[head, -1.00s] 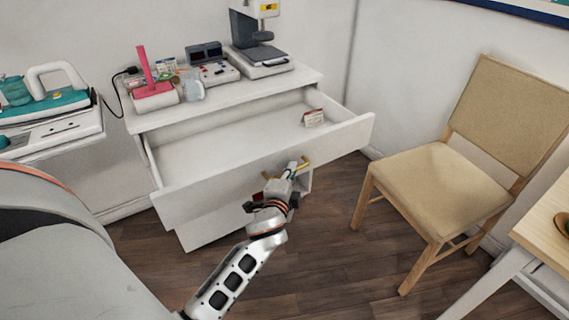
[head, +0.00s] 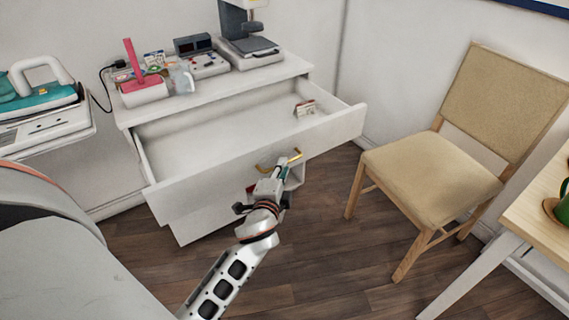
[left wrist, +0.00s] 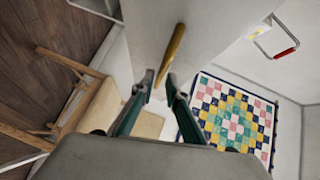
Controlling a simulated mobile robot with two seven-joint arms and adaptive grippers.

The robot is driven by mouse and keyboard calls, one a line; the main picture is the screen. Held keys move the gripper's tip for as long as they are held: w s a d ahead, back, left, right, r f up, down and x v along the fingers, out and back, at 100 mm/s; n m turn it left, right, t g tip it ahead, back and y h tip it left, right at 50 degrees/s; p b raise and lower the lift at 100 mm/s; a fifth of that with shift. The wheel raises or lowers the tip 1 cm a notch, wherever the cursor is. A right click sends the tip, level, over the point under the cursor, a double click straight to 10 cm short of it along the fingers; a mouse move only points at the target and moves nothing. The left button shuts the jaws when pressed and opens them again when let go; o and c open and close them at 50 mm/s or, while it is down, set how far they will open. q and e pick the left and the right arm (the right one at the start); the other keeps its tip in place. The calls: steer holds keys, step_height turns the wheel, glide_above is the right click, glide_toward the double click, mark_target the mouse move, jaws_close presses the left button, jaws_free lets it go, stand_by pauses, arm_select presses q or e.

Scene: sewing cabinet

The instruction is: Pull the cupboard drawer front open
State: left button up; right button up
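The white cabinet's wide top drawer (head: 252,161) stands pulled out in the head view, with its inside exposed. A brass bar handle (head: 280,163) sits on its front and also shows in the left wrist view (left wrist: 171,54). My left gripper (head: 283,170) is at the handle. In the left wrist view my left gripper's (left wrist: 160,77) two fingers are apart, with the near end of the brass bar in line with the gap between their tips. Nothing is clamped. The arm hides part of the lower front. My right gripper is not in view.
A small card (head: 305,108) stands in the drawer. The cabinet top (head: 210,92) carries a pink-handled caddy (head: 143,82), a clear jug and machines. A wooden chair (head: 436,176) is at the right, beside a table (head: 543,215). Floor is clear between gripper and chair.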

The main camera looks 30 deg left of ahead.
arm_select(q)
steer(key=v, duration=0.9)
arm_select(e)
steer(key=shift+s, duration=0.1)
arm_select(q)
steer(key=s+d+f+n+g+h+p, duration=0.2)
steer(key=s+d+f+n+h+p, duration=0.2)
steer(key=s, duration=0.7)
steer(key=s+d+f+n+g+h+p, duration=0.2)
steer(key=s+d+f+p, duration=0.4)
steer(key=s+d, duration=0.3)
steer(key=s+n+h+p, duration=0.1)
steer(key=s+h, duration=0.1)
steer(key=shift+f+n+g+h, duration=0.35)
steer(key=shift+n+g+h, duration=0.05)
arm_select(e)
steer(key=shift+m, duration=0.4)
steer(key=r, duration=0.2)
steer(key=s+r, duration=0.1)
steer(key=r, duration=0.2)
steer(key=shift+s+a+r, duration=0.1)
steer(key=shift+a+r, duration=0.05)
